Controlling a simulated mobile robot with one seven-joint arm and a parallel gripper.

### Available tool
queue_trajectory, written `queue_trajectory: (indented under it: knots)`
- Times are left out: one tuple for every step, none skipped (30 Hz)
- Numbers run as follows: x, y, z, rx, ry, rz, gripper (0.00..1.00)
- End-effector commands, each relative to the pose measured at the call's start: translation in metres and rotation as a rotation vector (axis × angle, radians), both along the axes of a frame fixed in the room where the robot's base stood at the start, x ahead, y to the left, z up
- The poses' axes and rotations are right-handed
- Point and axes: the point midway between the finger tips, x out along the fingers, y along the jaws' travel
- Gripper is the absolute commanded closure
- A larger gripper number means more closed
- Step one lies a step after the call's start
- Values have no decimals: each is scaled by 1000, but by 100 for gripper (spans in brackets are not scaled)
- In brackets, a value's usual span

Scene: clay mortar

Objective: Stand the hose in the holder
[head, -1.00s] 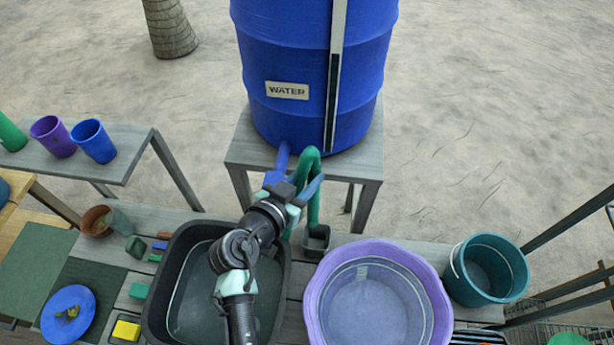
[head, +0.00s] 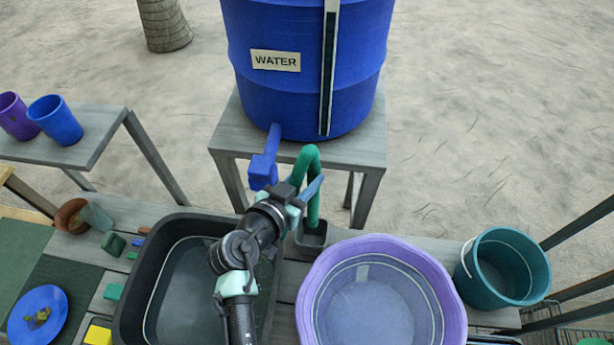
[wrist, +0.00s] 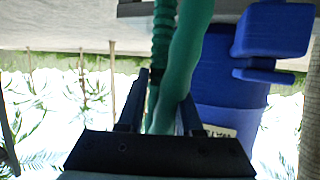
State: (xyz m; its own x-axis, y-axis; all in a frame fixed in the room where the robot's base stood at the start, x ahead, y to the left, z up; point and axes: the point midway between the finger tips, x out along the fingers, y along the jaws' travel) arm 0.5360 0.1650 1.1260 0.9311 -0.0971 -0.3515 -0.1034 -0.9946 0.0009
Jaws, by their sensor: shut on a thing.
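The green hose (head: 309,160) bends in an arch in front of the blue water barrel. One leg of the arch comes down to the small dark holder (head: 313,240) on the worktop. I cannot tell whether that leg's end is inside the holder or just above or behind it. My gripper (head: 301,191) is shut on the hose at the other leg, left of and above the holder. In the wrist view the hose (wrist: 187,55) passes between my gripper's fingers (wrist: 160,112), with a ribbed stretch beside a smooth one. The holder is not identifiable there.
The blue barrel (head: 300,90) stands on a grey table (head: 228,130), its blue spigot (head: 264,168) left of the hose. A black basin (head: 130,290) lies below my arm. A purple tub (head: 455,315) and a teal bucket (head: 500,270) stand to the right.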

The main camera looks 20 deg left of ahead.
Motion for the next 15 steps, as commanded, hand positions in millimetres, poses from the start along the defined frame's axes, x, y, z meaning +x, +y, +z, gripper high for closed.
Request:
queue_trajectory:
  knots:
    - [0, 0, -2, 0, -2, 0, 100]
    - [0, 0, -3, 0, -2, 0, 100]
    - [0, 0, -6, -1, -1, 0, 100]
    - [0, 0, -8, -1, -1, 0, 100]
    - [0, 0, -10, -1, -1, 0, 100]
    - [0, 0, -14, -1, -1, 0, 100]
    - [0, 0, -17, -1, -1, 0, 100]
    - [0, 0, -20, -1, -1, 0, 100]
    - [0, 0, -25, -1, -1, 0, 100]
    - [0, 0, -28, -1, 0, 1, 100]
    - [0, 0, -32, -1, 0, 1, 100]
    - [0, 0, -37, -1, -1, 1, 100]
    - [0, 0, -40, -2, -1, 2, 100]
    - [0, 0, -44, -2, -1, 2, 100]
    - [0, 0, -50, 0, -2, 1, 100]
